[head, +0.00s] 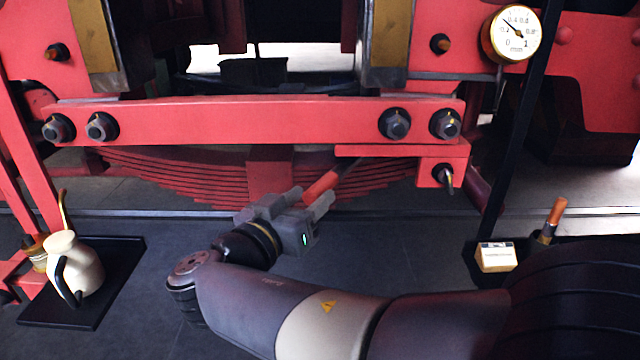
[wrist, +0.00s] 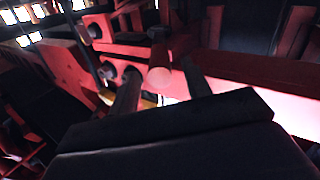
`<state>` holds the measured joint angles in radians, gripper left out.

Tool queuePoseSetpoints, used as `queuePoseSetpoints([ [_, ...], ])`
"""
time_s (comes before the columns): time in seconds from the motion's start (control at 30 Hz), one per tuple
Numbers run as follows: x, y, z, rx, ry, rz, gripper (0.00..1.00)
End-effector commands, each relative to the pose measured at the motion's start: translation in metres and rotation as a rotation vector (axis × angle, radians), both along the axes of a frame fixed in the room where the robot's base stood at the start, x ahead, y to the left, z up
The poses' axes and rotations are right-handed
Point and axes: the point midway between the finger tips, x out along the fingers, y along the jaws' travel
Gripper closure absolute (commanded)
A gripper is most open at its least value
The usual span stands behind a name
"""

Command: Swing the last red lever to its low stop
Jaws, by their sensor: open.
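The red lever (head: 321,186) has an orange-red grip on a dark shaft. In the head view it slants from the underside of the red beam (head: 250,121) down and left to my gripper (head: 311,199). My gripper is open, with its jaws at the lower end of the grip. In the wrist view the round grip end (wrist: 159,77) shows between the two dark fingers of my gripper (wrist: 160,88). I cannot tell whether the fingers touch it. My gripper hides part of the lever's lower end.
A leaf spring (head: 190,172) hangs behind the lever. A pressure gauge (head: 516,33) is at upper right. A cream oil can (head: 85,268) stands on a black tray (head: 125,262) at left. A white-and-yellow box (head: 496,257) sits at right.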

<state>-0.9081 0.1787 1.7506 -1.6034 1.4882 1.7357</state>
Motion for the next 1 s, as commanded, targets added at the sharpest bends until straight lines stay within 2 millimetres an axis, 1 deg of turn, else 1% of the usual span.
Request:
queuePoseSetpoints([
  [0.03,0.007,-0.006,0.001,-0.002,0.001,-0.004,0.54],
  [0.1,0.015,-0.011,0.001,-0.002,0.003,-0.004,0.54],
  [0.3,0.031,-0.021,0.000,0.000,0.002,-0.002,0.54],
  [0.47,0.036,-0.024,0.000,0.000,0.002,0.000,0.54],
  [0.7,0.036,-0.024,0.000,0.000,0.002,0.000,0.54],
  [1.0,0.036,-0.023,0.000,0.000,0.002,0.000,0.79],
])
